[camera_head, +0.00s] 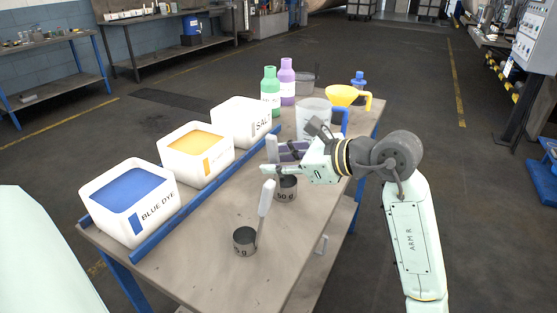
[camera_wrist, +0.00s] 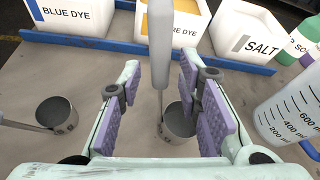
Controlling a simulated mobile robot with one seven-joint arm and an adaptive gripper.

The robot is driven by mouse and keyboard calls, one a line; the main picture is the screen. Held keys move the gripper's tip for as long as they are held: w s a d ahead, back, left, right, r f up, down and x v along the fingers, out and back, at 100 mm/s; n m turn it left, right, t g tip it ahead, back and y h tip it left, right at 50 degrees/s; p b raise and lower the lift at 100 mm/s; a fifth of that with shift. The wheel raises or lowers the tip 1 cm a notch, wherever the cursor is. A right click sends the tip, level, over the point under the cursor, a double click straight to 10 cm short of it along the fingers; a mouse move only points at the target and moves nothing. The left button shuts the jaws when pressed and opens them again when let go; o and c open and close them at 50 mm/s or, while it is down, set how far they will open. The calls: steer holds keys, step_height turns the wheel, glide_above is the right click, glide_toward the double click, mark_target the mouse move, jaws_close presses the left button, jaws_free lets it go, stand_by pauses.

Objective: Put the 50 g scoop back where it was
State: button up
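The 50 g scoop (camera_head: 287,190) is a grey metal cup marked "50 g" with a white handle, upright on the table. In the wrist view its cup (camera_wrist: 180,122) shows below and between my fingers, with the handle rising between them. My gripper (camera_head: 282,158) is just above the cup. In the wrist view my gripper (camera_wrist: 160,88) is open, with purple pads on both sides of the handle and gaps showing. A second metal scoop (camera_head: 245,240) with a white handle stands nearer the front; its label is only partly readable.
Boxes of blue dye (camera_head: 131,203), yellow dye (camera_head: 197,155) and salt (camera_head: 241,122) stand behind a blue rail (camera_head: 205,195). Green (camera_head: 270,92) and purple (camera_head: 287,82) bottles, a measuring jug (camera_head: 312,118) and a yellow funnel (camera_head: 343,95) are at the far end.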

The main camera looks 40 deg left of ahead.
steer(key=shift+r, duration=0.1)
steer(key=b+v, duration=0.2)
steer(key=v, duration=1)
steer(key=shift+b, duration=0.35)
